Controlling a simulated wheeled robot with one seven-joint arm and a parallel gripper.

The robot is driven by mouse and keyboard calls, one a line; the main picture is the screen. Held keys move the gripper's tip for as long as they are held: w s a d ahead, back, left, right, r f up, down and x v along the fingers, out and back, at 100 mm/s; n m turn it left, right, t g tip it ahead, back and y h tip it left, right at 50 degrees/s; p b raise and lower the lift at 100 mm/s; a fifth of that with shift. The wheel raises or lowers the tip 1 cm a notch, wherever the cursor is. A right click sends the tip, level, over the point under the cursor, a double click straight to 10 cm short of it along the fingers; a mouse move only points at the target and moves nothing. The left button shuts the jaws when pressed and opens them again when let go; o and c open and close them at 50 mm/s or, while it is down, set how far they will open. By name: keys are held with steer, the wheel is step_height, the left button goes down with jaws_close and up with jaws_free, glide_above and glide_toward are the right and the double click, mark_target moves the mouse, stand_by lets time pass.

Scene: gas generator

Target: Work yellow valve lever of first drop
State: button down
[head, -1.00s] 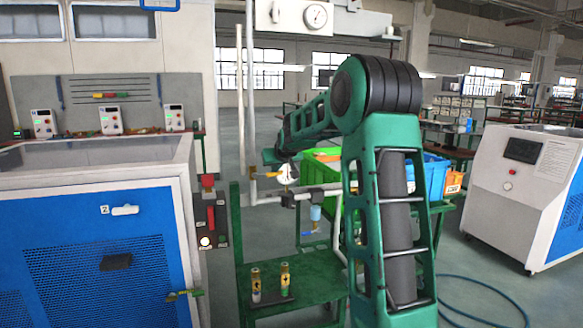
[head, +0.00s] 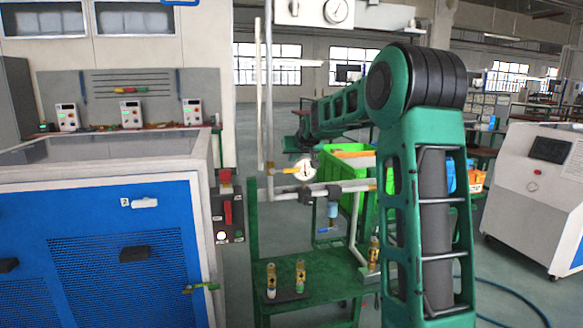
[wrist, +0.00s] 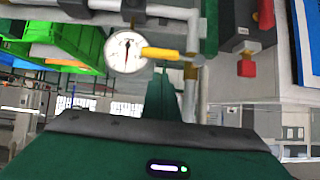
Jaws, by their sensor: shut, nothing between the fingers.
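The yellow valve lever (head: 285,171) sits on the pipe at the left of a round white gauge (head: 305,170). In the wrist view the yellow lever (wrist: 161,54) lies level beside the gauge (wrist: 125,50), its pointer visible. My gripper (head: 291,144) is just above and behind the lever and gauge in the head view. In the wrist view my shut gripper (wrist: 163,78) points up, its tip close under the lever. I cannot tell whether it touches. Nothing is held.
Grey pipes (head: 348,186) run over a green bench (head: 315,285) with small brass cylinders (head: 300,275). A control box with a red switch (head: 227,210) stands at the left, beside a blue-fronted cabinet (head: 110,260). A green crate (head: 345,165) is behind.

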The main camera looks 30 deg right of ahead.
steer(key=v, duration=1)
steer(key=shift+r, duration=0.5)
